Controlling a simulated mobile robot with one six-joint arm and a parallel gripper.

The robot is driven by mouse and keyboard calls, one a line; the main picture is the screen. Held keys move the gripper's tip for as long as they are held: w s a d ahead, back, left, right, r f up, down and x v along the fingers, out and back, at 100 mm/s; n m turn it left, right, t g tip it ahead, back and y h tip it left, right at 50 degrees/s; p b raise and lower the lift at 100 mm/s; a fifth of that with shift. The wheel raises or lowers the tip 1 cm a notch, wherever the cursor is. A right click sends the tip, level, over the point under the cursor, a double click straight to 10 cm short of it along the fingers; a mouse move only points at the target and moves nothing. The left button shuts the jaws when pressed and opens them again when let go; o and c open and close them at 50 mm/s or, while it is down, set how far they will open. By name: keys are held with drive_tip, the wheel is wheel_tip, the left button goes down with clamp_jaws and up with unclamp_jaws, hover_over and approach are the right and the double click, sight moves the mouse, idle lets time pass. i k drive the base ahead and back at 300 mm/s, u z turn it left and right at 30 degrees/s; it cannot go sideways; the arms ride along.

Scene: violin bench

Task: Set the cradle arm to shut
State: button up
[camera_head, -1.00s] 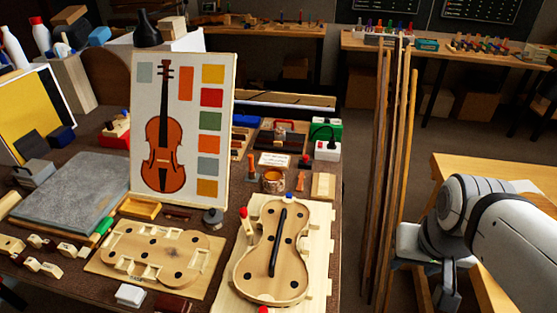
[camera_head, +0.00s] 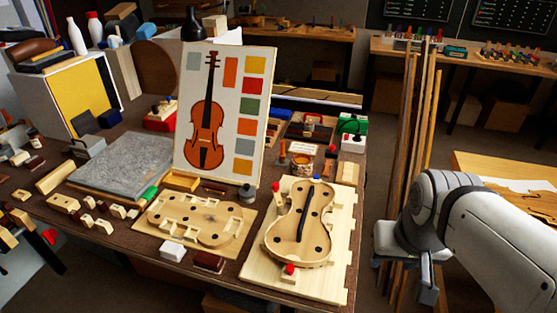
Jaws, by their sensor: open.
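A pale violin body (camera_head: 283,236) lies on a light wooden board (camera_head: 335,262) at the bench's front right. A slim dark bar (camera_head: 303,222) runs lengthwise over it; I cannot tell for certain whether this is the cradle arm, or how it is set. A red knob (camera_head: 290,269) is at the body's near end; a red and a blue knob are near its far end. My gripper (camera_head: 427,288) hangs right of the bench edge, apart from the board. It is open, with nothing seen between its partly visible fingers.
Tall wooden strips (camera_head: 412,150) stand upright behind my arm. A violin picture panel (camera_head: 222,115) stands mid-bench. A wooden mould (camera_head: 190,222) lies left of the board, with a white block (camera_head: 172,250) in front.

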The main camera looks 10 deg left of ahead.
sight(276, 186)
drive_tip(key=u, duration=1.85)
drive_tip(key=k, duration=0.7)
drive_tip(key=z, duration=0.95)
drive_tip(key=i, duration=1)
drive_tip(key=u, duration=0.05)
